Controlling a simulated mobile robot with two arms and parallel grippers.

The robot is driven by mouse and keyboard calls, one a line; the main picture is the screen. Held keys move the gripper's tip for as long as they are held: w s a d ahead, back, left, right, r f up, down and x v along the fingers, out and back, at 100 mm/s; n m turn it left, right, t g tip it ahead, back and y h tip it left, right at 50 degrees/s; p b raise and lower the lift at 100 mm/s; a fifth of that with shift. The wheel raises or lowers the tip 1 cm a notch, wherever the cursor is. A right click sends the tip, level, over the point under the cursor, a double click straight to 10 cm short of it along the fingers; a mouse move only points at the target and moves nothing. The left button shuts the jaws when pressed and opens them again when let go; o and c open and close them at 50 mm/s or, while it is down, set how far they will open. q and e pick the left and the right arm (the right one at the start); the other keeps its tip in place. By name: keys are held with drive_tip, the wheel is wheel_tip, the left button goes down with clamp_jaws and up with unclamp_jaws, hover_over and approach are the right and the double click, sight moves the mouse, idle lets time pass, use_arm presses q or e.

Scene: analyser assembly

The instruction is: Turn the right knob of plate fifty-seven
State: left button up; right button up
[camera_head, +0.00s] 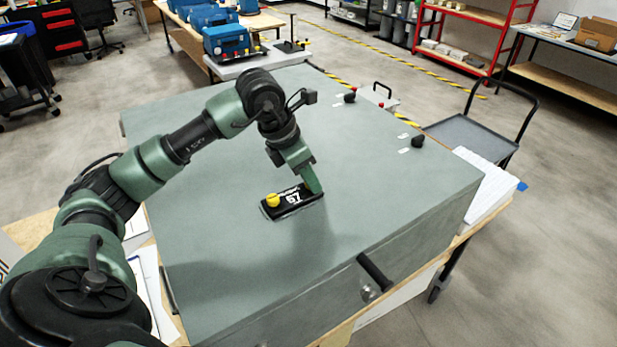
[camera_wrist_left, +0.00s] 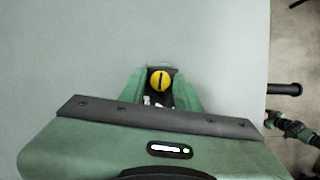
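Plate fifty-seven (camera_head: 292,205) is a small black plate with white digits, lying on top of the big grey-green box. A yellow knob (camera_head: 272,200) stands at its left end; this knob also shows in the left wrist view (camera_wrist_left: 160,80), beyond the fingertips, with a dark line across it. My left gripper (camera_head: 313,182) points down at the plate's right end and hides that end, so the right knob is not visible. In the left wrist view its green fingers stand apart on either side of the plate; whether they grip anything is hidden.
The grey-green box (camera_head: 220,270) has a wide clear top. Black knobs (camera_head: 418,141) stand near its far right edge, and a black handle (camera_head: 374,271) sits on its front side. A cart (camera_head: 470,135) stands beyond it at the right.

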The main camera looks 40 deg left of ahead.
use_arm(q)
drive_tip(key=shift+o, duration=0.4)
drive_tip(key=shift+r, duration=0.2)
drive_tip(key=b+v, duration=0.2)
drive_tip(key=v, duration=0.4)
drive_tip(key=shift+s+a+r, duration=0.1)
drive_tip(key=shift+s+r, duration=0.05)
drive_tip(key=shift+r, duration=0.05)
drive_tip(key=shift+s+r, duration=0.2)
drive_tip(key=shift+r, duration=0.25)
